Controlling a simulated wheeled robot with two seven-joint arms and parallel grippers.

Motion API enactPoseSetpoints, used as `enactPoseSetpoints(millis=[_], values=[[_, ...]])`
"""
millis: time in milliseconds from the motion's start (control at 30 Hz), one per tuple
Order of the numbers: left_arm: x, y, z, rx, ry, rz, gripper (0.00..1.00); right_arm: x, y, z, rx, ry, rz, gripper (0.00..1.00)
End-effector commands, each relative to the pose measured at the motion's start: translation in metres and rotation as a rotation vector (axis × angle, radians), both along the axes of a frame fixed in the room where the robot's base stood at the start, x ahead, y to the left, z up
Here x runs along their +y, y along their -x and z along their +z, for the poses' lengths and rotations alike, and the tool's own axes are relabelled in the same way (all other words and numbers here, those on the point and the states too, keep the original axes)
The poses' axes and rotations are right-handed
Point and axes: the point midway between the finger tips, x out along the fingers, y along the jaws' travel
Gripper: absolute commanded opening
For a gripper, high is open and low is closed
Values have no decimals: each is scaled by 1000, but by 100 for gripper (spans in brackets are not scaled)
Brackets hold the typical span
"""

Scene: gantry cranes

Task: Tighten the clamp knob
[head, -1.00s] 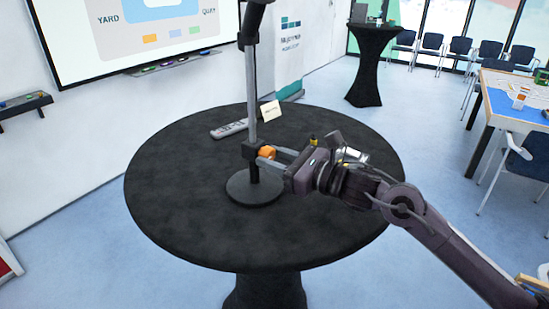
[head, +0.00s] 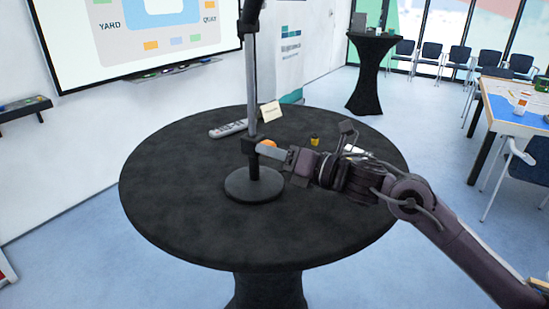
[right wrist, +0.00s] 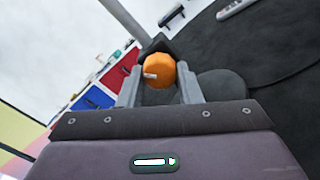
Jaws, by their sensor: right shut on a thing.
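The orange clamp knob (head: 266,145) sits on the right side of the black clamp collar (head: 249,146) on an upright grey pole (head: 251,90). The pole stands on a round black base (head: 255,185) on the table. My right gripper (head: 268,149) reaches in from the right and is shut on the knob. In the right wrist view the orange knob (right wrist: 159,70) lies between the two grey fingers, with a small pale mark on its face. The fingers partly cover the knob in the head view. My left gripper is not in view.
The round black table (head: 190,220) also holds a grey remote (head: 228,128), a small cream card (head: 271,111) and a small yellow-and-black item (head: 314,140) behind my right arm. The front and left of the tabletop are clear.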

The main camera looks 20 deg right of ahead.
Motion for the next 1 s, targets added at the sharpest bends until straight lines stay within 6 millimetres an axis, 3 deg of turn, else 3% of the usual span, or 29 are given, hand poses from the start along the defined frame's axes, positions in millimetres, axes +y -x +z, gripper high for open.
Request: enactPoseSetpoints(millis=[500,1000], values=[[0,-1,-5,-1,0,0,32,1,1,1,283,-360,1,9],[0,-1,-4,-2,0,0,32,1,1,2,411,-526,1,9]])
